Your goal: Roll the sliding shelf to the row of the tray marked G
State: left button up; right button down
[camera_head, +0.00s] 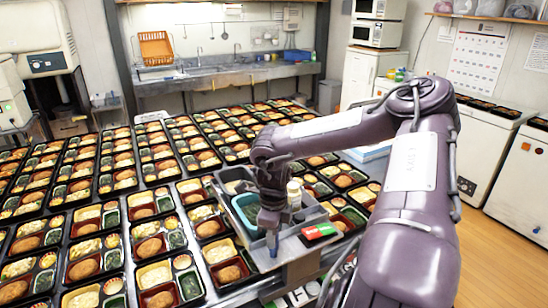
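The sliding shelf (292,252) is a grey carrier above the near edge of the table of trays, right of centre. It holds a teal bin (243,211), small bottles (294,192) and a red and green item (319,231). My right arm reaches in from the lower right, and my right gripper (272,242) points down at the shelf's front part, beside the teal bin. Its fingertips are small and partly hidden, so I cannot tell whether they hold the shelf. No letter G is readable on any tray. My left gripper is out of view.
Rows of filled bento trays (150,246) cover the table to the left and behind the shelf. A sink counter (212,73) stands at the back. White cabinets (487,147) stand at the right, with clear wooden floor (500,262) in front.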

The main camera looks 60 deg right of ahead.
jog(key=c, duration=1.5)
grip_release()
jog(key=shift+w+r, duration=0.15)
jog(key=o, duration=0.3)
jog(key=shift+o, duration=0.2)
notch_tip(320, 180, up, 8)
jog(key=shift+f+b, duration=0.15)
jog(key=shift+b, duration=0.75)
